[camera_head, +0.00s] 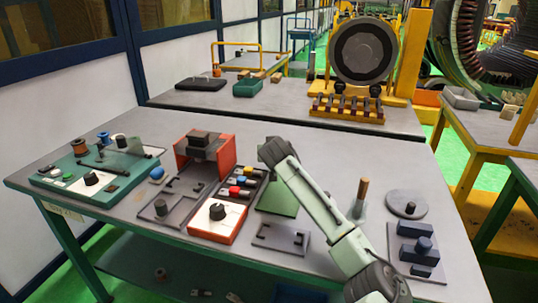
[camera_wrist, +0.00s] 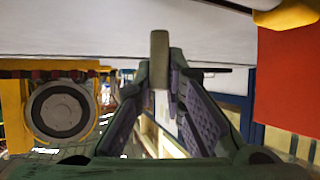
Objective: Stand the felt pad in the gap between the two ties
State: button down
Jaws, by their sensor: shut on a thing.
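My gripper (camera_wrist: 160,75) is shut on a narrow grey-olive slab (camera_wrist: 159,59), which looks like the felt pad. The slab stands lengthwise between the fingertips in the wrist view and sticks out past them. In the head view the end of my arm (camera_head: 272,150) is above the workbench, just right of an orange-red stand (camera_head: 182,158) with a dark block on top. The held slab cannot be made out there. I cannot pick out the two ties or the gap between them in either view.
The workbench (camera_head: 350,165) holds a green panel (camera_head: 65,180) at left, an orange control box (camera_head: 216,215), a round grey disc (camera_head: 407,204) and dark blocks at right. Behind stand a large wheel (camera_head: 363,51) and a yellow rack (camera_head: 347,106). A red surface (camera_wrist: 288,85) is close at right in the wrist view.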

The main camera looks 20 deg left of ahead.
notch_tip(320, 180, down, 2)
jog(key=shift+w+f, duration=0.1)
jog(key=shift+s+d, duration=0.15)
jog(key=shift+s, duration=0.05)
jog(key=shift+f, duration=0.1)
jog(key=shift+f, duration=0.25)
jog(key=c, duration=1.7)
grip_release()
jog(key=shift+o, duration=0.2)
jog(key=shift+r, duration=0.3)
jog(key=v, duration=1.2)
